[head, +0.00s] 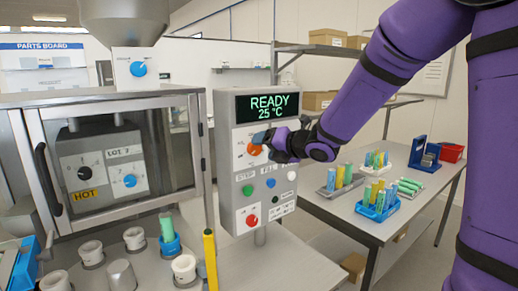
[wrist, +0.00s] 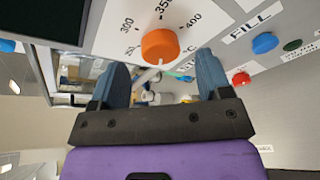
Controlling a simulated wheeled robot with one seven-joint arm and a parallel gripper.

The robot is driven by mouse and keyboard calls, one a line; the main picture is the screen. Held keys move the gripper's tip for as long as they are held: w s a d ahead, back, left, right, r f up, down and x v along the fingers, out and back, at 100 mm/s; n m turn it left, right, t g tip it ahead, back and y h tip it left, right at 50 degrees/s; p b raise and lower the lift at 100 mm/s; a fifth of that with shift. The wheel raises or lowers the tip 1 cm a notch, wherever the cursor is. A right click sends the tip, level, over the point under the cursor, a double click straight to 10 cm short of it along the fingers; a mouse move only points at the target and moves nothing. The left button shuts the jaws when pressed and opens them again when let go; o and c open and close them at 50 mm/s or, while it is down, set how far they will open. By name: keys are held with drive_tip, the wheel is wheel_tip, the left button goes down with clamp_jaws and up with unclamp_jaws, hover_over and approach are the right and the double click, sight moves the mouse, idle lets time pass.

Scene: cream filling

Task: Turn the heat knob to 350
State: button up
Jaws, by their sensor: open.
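The orange heat knob (head: 254,149) is on the grey control panel (head: 228,197), below a display reading READY 25 °C. In the wrist view the knob (wrist: 160,46) has printed marks around it, including 300, 350 and 400. I cannot tell clearly which mark it points to. My gripper (head: 264,139) is at the panel face, close to the knob. In the wrist view its two blue-grey fingers (wrist: 162,64) are apart, one to each side below the knob, with nothing held between them. I cannot tell whether a finger touches the knob.
Below the heat knob are a green button (head: 247,190), a blue button (head: 271,183) and a red knob (head: 252,220). A glass-fronted cabinet (head: 118,101) stands left of the panel. A yellow post (head: 210,260) rises in front. A table (head: 372,228) with racks is at right.

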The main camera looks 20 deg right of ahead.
sight(258, 148)
drive_tip(key=shift+x, duration=1.6)
drive_tip(key=c, duration=0.9)
